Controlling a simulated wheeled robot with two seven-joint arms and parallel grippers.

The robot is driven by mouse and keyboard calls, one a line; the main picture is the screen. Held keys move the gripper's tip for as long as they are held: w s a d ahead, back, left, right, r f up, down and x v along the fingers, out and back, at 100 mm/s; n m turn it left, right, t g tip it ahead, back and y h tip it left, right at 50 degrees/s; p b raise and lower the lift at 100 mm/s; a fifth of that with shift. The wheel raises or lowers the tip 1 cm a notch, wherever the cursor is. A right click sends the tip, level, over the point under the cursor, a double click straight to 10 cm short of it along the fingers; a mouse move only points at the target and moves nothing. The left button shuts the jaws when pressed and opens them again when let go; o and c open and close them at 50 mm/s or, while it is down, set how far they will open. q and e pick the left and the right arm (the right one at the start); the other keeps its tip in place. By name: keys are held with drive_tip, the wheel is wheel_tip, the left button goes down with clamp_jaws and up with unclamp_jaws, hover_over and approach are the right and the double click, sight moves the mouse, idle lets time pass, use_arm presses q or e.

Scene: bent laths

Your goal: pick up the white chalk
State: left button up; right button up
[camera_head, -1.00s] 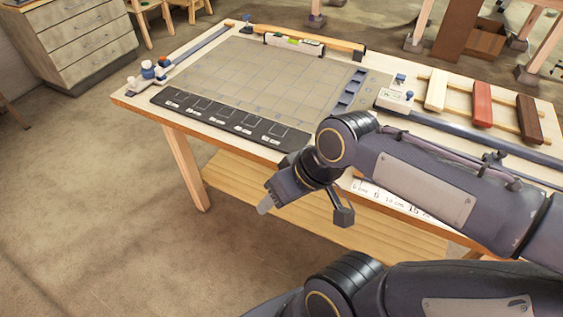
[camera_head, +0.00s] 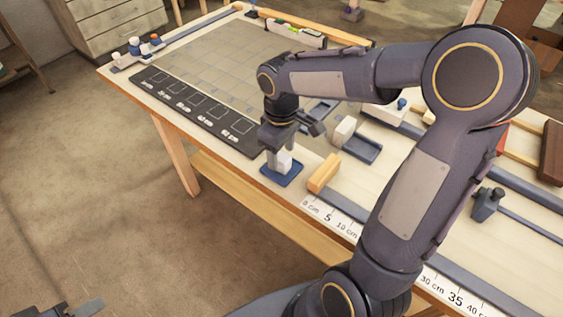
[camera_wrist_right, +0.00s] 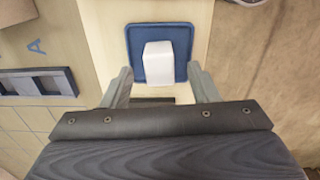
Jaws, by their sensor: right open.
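The white chalk (camera_head: 284,164) looks like a small white block standing on a square blue pad (camera_head: 290,179) near the table's front edge. In the right wrist view the chalk (camera_wrist_right: 158,62) is just beyond and between the two fingers, with the blue pad (camera_wrist_right: 131,30) around it. My right gripper (camera_head: 277,156) is open and points down over the pad; it also shows in the right wrist view (camera_wrist_right: 160,78). I see no clear contact with the chalk. A dark part of my left gripper (camera_head: 85,307) shows at the bottom left corner; its jaws are unclear.
An orange block (camera_head: 323,174) lies right of the pad. Another white block (camera_head: 344,130) stands beside a blue tray (camera_head: 361,149). A black labelled strip (camera_head: 196,106) and a ruler (camera_head: 332,219) run along the front. My right arm hides much of the table's right side.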

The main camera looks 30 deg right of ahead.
wheel_tip(320, 180, down, 3)
drive_tip(key=shift+r, duration=0.15)
drive_tip(key=c, duration=1.1)
drive_tip(key=shift+r, duration=0.1)
drive_tip(key=shift+r, duration=0.55)
wheel_tip(320, 180, up, 2)
drive_tip(key=shift+a+r, duration=0.15)
drive_tip(key=shift+r, duration=0.1)
drive_tip(key=s+a+r, duration=0.1)
drive_tip(key=a+r, duration=0.2)
drive_tip(key=a, duration=0.1)
drive_tip(key=s+a+r, duration=0.2)
drive_tip(key=a+r, duration=0.1)
drive_tip(key=a, duration=0.1)
drive_tip(key=s+a+r, duration=0.1)
drive_tip(key=a+r, duration=0.2)
drive_tip(key=a, duration=0.2)
drive_tip(key=shift+s+r, duration=0.15)
drive_tip(key=shift+s, duration=0.05)
